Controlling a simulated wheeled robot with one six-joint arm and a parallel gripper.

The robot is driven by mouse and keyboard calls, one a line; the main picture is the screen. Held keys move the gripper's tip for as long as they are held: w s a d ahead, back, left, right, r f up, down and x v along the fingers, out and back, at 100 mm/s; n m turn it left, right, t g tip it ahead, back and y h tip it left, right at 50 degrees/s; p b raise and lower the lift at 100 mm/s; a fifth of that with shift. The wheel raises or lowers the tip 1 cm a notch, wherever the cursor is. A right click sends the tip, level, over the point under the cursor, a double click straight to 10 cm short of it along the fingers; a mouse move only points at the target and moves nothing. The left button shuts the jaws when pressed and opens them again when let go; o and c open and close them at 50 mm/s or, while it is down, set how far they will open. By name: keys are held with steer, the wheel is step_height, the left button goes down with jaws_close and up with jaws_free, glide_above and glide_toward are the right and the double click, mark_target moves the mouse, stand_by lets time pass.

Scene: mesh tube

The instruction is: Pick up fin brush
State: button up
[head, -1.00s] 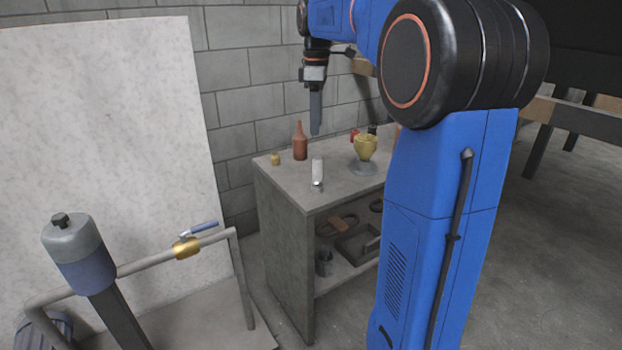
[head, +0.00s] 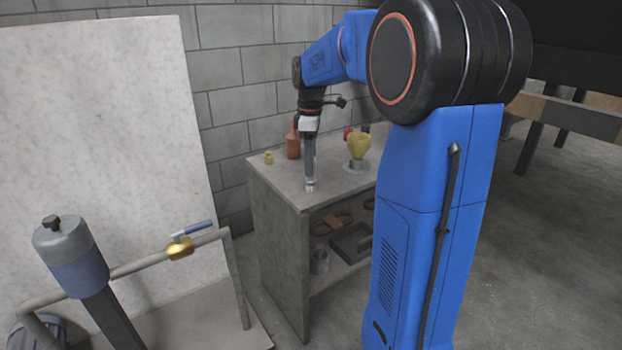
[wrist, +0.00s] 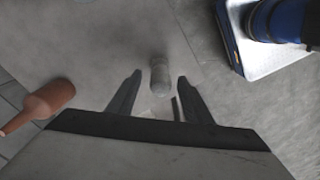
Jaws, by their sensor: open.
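A small pale grey-white cylindrical object, which looks like the fin brush (head: 311,188), stands near the front edge of the table top. In the wrist view the brush (wrist: 159,78) shows from above between the fingers. My gripper (head: 310,177) points down directly above it and hides most of it in the head view. In the wrist view my gripper (wrist: 158,76) is open, with one finger on each side of the brush and gaps showing. I cannot tell how far down the fingertips reach along it.
A red-brown bottle (head: 293,147) stands behind my gripper; in the wrist view the bottle (wrist: 45,98) is at the left. A pipe with a brass valve (head: 179,248) stands at left.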

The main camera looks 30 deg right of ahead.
mark_target(310, 181)
steer(key=shift+s+d+f, duration=0.1)
steer(key=shift+d+f, duration=0.05)
steer(key=shift+f, duration=1.75)
steer(key=shift+c, duration=0.3)
steer(key=c, duration=1)
steer(key=shift+c, duration=0.3)
steer(key=shift+r, duration=0.15)
